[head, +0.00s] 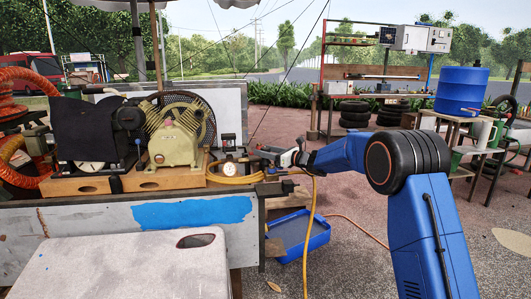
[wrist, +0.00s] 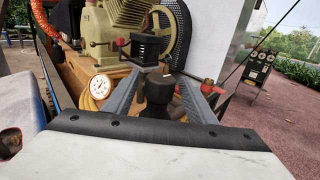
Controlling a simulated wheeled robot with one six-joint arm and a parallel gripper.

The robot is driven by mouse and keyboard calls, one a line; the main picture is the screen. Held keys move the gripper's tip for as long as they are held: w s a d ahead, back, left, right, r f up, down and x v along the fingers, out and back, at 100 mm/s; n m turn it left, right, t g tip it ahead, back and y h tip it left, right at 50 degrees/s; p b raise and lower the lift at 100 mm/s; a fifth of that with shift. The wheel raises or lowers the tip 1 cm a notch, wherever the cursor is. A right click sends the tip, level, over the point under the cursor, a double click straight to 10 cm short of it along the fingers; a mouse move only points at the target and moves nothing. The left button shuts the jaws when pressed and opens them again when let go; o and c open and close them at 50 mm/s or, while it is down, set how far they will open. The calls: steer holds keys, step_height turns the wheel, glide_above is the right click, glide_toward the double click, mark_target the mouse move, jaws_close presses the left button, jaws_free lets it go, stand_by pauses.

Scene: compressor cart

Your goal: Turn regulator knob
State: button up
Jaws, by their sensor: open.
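My gripper (head: 264,155) reaches in from the right toward the cart's right end in the head view. In the wrist view my gripper (wrist: 160,78) is open, with one grey finger on each side of a black knob-like part (wrist: 159,92). This looks like the regulator knob. I cannot tell whether either finger touches it. A round white pressure gauge (wrist: 101,86) sits just left of the left finger. The gauge also shows in the head view (head: 229,170), left of my gripper. The knob is hard to make out in the head view.
The beige compressor pump (head: 176,140) and its black flywheel (head: 206,118) stand behind the gauge. A yellow hose (head: 235,180) coils beside it and hangs down the cart end. A blue tray (head: 300,234) lies below. Red fittings (wrist: 207,84) sit close to the right finger.

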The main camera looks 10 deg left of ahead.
steer(key=c, duration=1)
steer(key=shift+c, duration=0.2)
steer(key=shift+w+n+g, duration=0.1)
steer(key=shift+n+g, duration=0.2)
steer(key=shift+g, duration=0.2)
steer(key=n+g+y, duration=0.1)
steer(key=g, duration=0.1)
steer(key=n+g+y, duration=0.1)
steer(key=n+g, duration=0.1)
steer(key=g, duration=0.1)
steer(key=shift+f+n, duration=0.15)
steer(key=shift+n, duration=0.15)
steer(key=n+g, duration=0.1)
steer(key=g, duration=0.2)
steer(key=n+g, duration=0.2)
steer(key=g, duration=0.1)
steer(key=shift+n, duration=0.3)
steer(key=shift+n+g, duration=0.6)
steer(key=shift+g, duration=0.3)
steer(key=shift+n+g+h, duration=0.7)
steer(key=shift+n+g, duration=0.1)
steer(key=shift+g, duration=0.4)
